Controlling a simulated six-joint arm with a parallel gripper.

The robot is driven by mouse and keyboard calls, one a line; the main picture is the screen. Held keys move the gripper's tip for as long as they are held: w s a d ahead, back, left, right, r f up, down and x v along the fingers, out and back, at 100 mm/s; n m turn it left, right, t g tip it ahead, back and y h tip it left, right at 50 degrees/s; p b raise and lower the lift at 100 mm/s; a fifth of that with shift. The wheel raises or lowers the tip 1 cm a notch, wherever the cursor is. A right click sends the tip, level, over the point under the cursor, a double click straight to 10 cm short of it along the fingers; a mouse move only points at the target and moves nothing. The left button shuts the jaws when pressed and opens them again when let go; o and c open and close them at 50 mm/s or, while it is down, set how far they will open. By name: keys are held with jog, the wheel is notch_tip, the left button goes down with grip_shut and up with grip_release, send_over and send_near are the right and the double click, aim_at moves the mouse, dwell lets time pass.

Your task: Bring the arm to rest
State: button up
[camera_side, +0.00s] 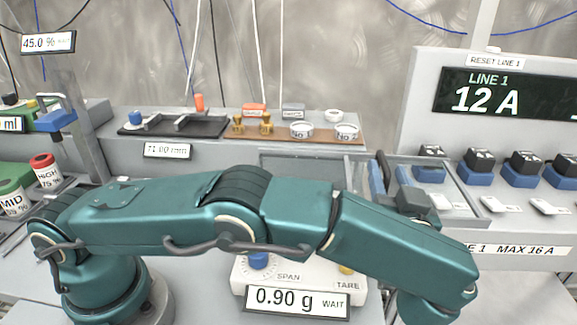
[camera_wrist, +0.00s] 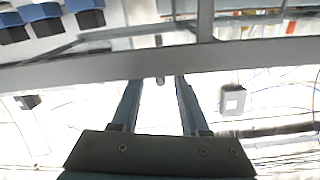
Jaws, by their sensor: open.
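My gripper (camera_wrist: 158,84) shows in the wrist view with its two fingers apart and nothing between them. In the side view my gripper (camera_side: 391,170) is partly hidden behind my teal arm, its fingers pointing up beside the grey tray (camera_side: 455,200) at the right. My arm (camera_side: 250,215) stretches across the front of the bench, from its base at lower left to the bent wrist at lower right.
The balance (camera_side: 298,300) reading 0.90 g WAIT sits below my arm. Blue-based switches (camera_side: 476,170) stand under the LINE 1 panel (camera_side: 510,95) showing 12 A. Labelled cups (camera_side: 302,130) and brass weights (camera_side: 266,124) stand behind.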

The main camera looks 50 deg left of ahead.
jog(key=shift+s+d, duration=0.15)
jog(key=shift+d, duration=0.05)
jog(key=shift+a+r, duration=0.1)
jog(key=shift+r, duration=0.1)
jog(key=a+r+n+g, duration=0.1)
jog(key=a+r+g, duration=0.1)
jog(key=a+r, duration=0.1)
jog(key=s+a+m+g+h, duration=0.4)
jog(key=s+a+g, duration=0.15)
jog(key=a, duration=0.35)
jog(key=s+f+m+h, duration=0.1)
jog(key=s+h, duration=0.3)
jog(key=s, duration=0.5)
jog(key=s+d+f+m+h, duration=0.1)
jog(key=s+h, duration=0.3)
jog(key=s, duration=0.5)
jog(key=shift+s+f+m+h, duration=0.3)
jog(key=shift+f+m+h, duration=0.15)
jog(key=shift+m, duration=0.45)
